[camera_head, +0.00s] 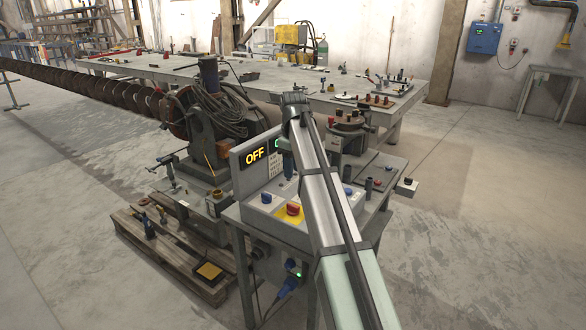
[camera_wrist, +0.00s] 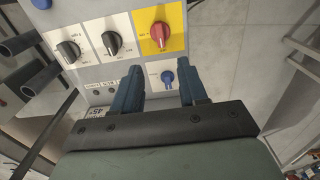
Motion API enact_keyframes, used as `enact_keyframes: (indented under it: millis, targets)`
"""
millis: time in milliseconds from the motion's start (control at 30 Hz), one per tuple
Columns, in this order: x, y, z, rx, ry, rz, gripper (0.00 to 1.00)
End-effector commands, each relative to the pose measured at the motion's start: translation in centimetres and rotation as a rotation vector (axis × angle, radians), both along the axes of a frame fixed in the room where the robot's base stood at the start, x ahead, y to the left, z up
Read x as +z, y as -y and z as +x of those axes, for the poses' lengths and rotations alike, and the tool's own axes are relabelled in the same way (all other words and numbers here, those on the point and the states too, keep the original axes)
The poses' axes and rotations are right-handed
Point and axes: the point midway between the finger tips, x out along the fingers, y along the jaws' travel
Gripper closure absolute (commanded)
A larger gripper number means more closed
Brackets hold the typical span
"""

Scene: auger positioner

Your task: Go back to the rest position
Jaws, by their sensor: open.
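My gripper (camera_wrist: 162,88) shows in the wrist view with its two blue fingers apart and nothing between them. In the head view the gripper (camera_head: 287,168) is partly hidden by my arm, above the control panel. The control panel (camera_wrist: 90,15) is in front of the fingers. It bears a red knob on a yellow plate (camera_wrist: 160,34), two black knobs (camera_wrist: 112,43) and a small blue knob (camera_wrist: 168,77). The blue knob is seen between the fingertips; I cannot tell how far off it is. The display (camera_head: 255,155) reads OFF.
The panel stands on a grey bench (camera_head: 300,238) with a red button (camera_head: 293,209). Behind it are a motor unit (camera_head: 215,125), a long auger (camera_head: 100,88) and a long work table (camera_head: 180,72). A wooden pallet (camera_head: 195,280) lies at left.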

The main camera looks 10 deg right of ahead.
Motion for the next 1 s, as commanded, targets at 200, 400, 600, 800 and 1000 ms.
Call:
enact_keyframes:
  millis: [200, 400, 600, 800, 1000]
  targets:
    - [-2.6, -0.8, -1.5, 0.000, -0.010, 0.029, 0.57]
    - [-10.2, -3.6, -6.4, -0.008, -0.037, 0.133, 0.57]
    - [-17.1, -6.1, -11.1, -0.044, -0.074, 0.231, 0.57]
    - [-23.1, -6.6, -13.7, -0.113, -0.122, 0.251, 0.57]
    - [-28.7, -5.9, -15.7, -0.189, -0.170, 0.221, 0.57]
